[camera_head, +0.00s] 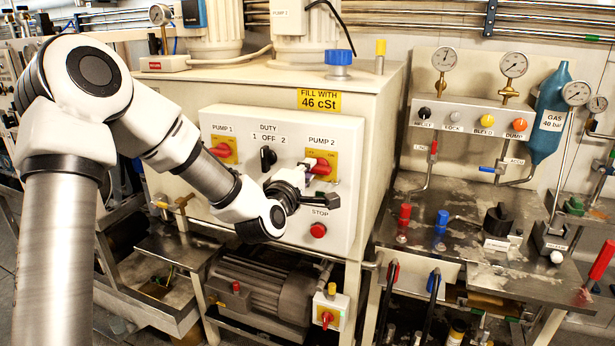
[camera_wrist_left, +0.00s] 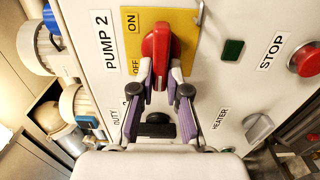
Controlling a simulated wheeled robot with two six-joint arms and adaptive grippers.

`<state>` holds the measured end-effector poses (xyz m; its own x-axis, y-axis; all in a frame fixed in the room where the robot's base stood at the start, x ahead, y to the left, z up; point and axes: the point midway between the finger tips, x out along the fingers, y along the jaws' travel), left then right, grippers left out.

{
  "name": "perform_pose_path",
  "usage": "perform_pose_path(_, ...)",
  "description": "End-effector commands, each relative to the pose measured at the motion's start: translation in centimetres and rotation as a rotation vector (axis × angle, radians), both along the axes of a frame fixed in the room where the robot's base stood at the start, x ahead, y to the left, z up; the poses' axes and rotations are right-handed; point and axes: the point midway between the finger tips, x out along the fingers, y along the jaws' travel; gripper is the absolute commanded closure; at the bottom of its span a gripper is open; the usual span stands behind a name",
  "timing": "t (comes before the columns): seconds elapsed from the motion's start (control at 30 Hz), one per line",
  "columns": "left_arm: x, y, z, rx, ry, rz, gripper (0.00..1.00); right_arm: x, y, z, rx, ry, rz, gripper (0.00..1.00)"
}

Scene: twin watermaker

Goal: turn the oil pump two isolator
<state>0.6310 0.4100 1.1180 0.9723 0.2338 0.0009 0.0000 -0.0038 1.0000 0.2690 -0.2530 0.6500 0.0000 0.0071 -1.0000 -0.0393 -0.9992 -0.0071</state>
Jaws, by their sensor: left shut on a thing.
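The pump two isolator is a red handle (camera_head: 322,168) on a yellow plate (camera_head: 329,157) below the PUMP 2 label, on the white panel's upper right. In the left wrist view the red handle (camera_wrist_left: 156,45) lies along the picture's height, roughly sideways on the panel, beside the ON and OFF marks. My left gripper (camera_head: 309,177) is at the handle in the head view and covers part of the plate. In the wrist view its two fingertips (camera_wrist_left: 160,79) are closed on the handle's near end. My right gripper is not in view.
The pump one isolator (camera_head: 221,150), the black DUTY switch (camera_head: 268,158) and the red STOP button (camera_head: 318,230) are close by on the same panel. The STOP button also shows in the wrist view (camera_wrist_left: 305,60). A bench with gauges and valves (camera_head: 470,215) stands at the right.

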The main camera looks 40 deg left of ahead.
Motion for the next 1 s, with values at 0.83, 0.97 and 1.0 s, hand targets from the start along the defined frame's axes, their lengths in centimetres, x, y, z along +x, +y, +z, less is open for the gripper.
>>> perform_pose_path(0.83,0.0,0.0,-0.2,-0.019,-0.001,-0.001,0.6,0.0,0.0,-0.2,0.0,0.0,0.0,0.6)
perform_pose_path(0.97,-0.8,-0.2,-0.2,-0.022,-0.001,-0.001,0.6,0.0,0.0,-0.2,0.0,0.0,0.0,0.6)
perform_pose_path(1.0,-1.3,-0.3,-0.1,-0.023,-0.001,-0.001,0.6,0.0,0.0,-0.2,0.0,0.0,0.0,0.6)
